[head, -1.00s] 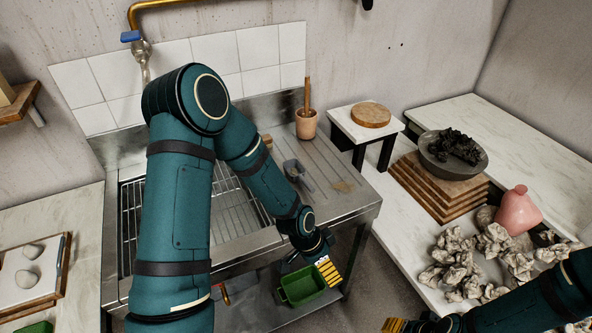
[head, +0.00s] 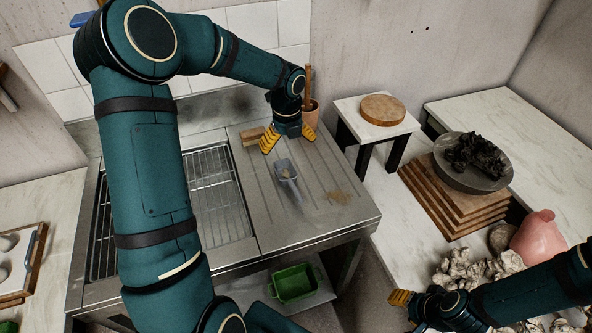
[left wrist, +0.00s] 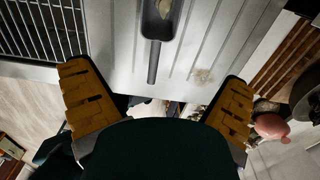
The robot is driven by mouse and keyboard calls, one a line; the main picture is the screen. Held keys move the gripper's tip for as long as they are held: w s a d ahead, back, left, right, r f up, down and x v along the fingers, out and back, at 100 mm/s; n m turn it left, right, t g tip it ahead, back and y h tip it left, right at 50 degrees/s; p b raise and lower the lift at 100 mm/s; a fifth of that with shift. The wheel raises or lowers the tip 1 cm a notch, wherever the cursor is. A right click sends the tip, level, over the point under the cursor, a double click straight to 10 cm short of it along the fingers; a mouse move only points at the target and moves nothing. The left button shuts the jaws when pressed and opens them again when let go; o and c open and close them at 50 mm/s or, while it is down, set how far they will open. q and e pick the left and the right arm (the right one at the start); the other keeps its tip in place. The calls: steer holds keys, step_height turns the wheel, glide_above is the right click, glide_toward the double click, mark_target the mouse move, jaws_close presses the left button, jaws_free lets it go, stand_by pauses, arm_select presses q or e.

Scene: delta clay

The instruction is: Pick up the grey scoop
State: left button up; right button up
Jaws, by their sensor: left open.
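The grey scoop (head: 286,172) lies on the ribbed metal drainboard, its handle pointing toward the front edge in the head view. Some light material sits in its bowl. In the left wrist view the scoop (left wrist: 153,60) is at the top centre, its handle pointing down between my fingers. My left gripper (head: 287,141) is open, with yellow fingers spread, above the drainboard and just behind the scoop's bowl in the head view. It is apart from the scoop and empty. My right gripper (head: 398,298) shows partly at the lower right, its opening unclear.
A terracotta pot (head: 311,115) with a wooden handle stands behind my left gripper. A wooden block (head: 251,136) lies to its left. The wire rack (head: 215,190) is left of the drainboard. A green bin (head: 294,283) sits below. Crumpled lumps and a pink vase (head: 539,238) are at right.

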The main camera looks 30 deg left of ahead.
arm_select(q)
steer(key=b, duration=0.1)
glide_above(289, 179)
steer(key=f, duration=0.5)
steer(key=w+f, duration=0.1)
steer(key=f, duration=0.1)
steer(key=shift+a+f, duration=0.2)
steer(key=shift+a, duration=0.2)
steer(key=shift+f, duration=0.55)
steer(key=shift+s+d+f+b, duration=0.1)
steer(key=shift+f+b, duration=0.25)
steer(key=shift+f, duration=0.95)
steer(key=shift+s+f+b, duration=0.1)
steer(key=shift+f+b, duration=0.2)
steer(key=shift+f, duration=1)
steer(key=c, duration=1.3)
steer(key=shift+r, duration=0.1)
